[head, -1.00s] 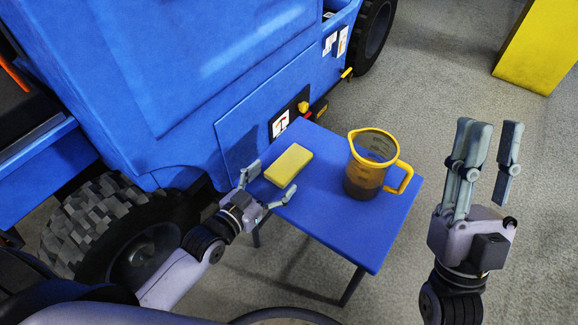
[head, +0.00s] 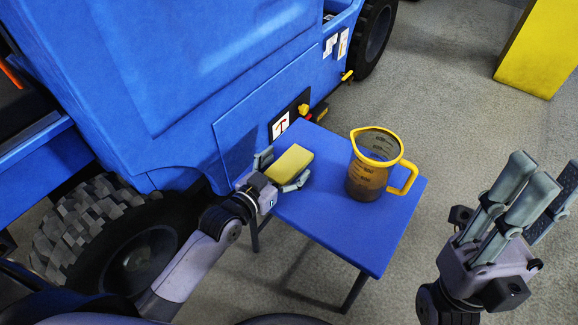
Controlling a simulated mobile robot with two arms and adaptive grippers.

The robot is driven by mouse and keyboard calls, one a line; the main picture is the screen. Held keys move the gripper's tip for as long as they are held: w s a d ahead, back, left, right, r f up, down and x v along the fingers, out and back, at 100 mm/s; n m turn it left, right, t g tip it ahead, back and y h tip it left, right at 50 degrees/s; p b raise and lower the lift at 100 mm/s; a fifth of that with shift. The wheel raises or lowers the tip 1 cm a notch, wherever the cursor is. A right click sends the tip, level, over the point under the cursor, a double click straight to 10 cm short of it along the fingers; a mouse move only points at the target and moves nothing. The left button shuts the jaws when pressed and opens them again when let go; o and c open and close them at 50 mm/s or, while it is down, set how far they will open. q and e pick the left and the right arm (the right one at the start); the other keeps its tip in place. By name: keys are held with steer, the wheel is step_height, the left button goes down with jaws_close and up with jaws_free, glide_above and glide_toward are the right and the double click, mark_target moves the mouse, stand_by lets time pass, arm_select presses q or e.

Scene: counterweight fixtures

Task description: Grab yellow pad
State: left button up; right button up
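The yellow pad (head: 290,162) lies flat near the left side of the small blue table (head: 335,225). My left gripper (head: 281,170) is at the pad's near-left end, with one finger beside its upper-left edge and another beside its lower-right edge. The fingers look spread as wide as before, and I cannot tell whether either touches the pad. The gripper's palm hides a little of the pad's near end. My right gripper (head: 549,186) is open and empty at the lower right, away from the table.
A clear jug (head: 366,182) with a yellow rim and handle, holding dark liquid, stands on the table right of the pad. A large blue vehicle (head: 190,70) stands behind the table, its tyre (head: 75,230) at left. A yellow block (head: 540,50) stands far right. Grey floor is free at right.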

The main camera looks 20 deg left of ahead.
arm_select(q)
steer(key=shift+s+f, duration=0.1)
steer(key=shift+f, duration=0.15)
steer(key=shift+c, duration=0.3)
